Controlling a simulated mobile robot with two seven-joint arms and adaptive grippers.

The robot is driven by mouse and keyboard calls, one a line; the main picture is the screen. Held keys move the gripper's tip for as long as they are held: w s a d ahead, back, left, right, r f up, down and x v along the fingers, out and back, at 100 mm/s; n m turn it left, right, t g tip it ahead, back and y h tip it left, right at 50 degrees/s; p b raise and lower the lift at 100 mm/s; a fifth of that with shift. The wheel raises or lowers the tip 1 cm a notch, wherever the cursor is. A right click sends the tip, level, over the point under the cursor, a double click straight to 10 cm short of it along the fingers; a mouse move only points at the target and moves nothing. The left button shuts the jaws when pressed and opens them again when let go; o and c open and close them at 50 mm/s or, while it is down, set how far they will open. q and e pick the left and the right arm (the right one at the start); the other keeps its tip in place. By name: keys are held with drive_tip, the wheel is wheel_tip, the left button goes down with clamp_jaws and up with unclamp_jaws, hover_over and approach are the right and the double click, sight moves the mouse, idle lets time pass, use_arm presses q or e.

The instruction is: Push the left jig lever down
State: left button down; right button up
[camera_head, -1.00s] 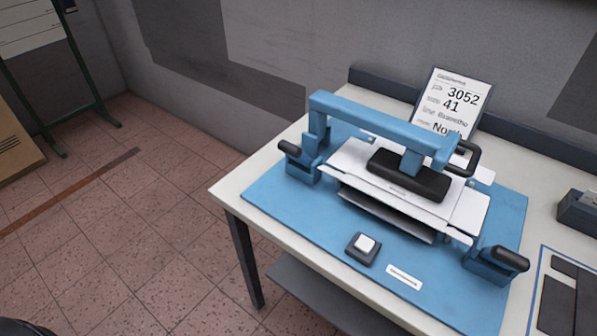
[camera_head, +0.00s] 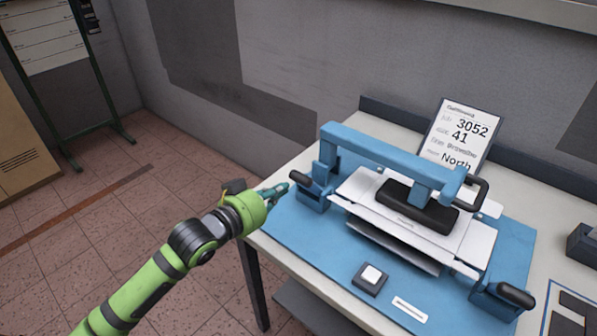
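The blue jig (camera_head: 385,157) stands on a blue base plate on the table. Its left lever (camera_head: 301,179) has a black handle that sticks up and to the left from a blue block. Its right lever (camera_head: 515,295) has a similar black handle at the lower right. My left gripper (camera_head: 284,188) is at the end of the green arm, just left of the left lever's handle, close to it. Its fingers are small and seen from the side, so their opening is unclear, as is any contact with the handle. My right gripper is not in view.
A small box with a white button (camera_head: 371,276) and a white label (camera_head: 409,308) are on the base plate's front. A sign card (camera_head: 460,134) leans at the back. A dark box (camera_head: 583,245) stands at the right. Floor is open at left.

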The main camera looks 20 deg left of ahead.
sight(298, 175)
use_arm(q)
drive_tip(key=shift+t+h, duration=0.4)
drive_tip(key=shift+t, duration=0.2)
drive_tip(key=w+d+r+p, duration=0.1)
drive_tip(key=w, duration=0.2)
drive_tip(key=w+r, duration=0.1)
drive_tip(key=w, duration=0.3)
drive_tip(key=w+d+r+p, duration=0.1)
drive_tip(key=w, duration=0.3)
drive_tip(key=shift+d+p, duration=0.3)
drive_tip(key=shift+d, duration=0.05)
drive_tip(key=shift+s+a+f+p, duration=0.3)
drive_tip(key=shift+s+f+p, duration=0.2)
drive_tip(key=shift+s+f, duration=0.35)
drive_tip(key=shift+s+a+f, duration=0.25)
drive_tip(key=shift+s+f, duration=0.3)
drive_tip(key=shift+f, duration=0.1)
drive_tip(key=shift+f, duration=0.1)
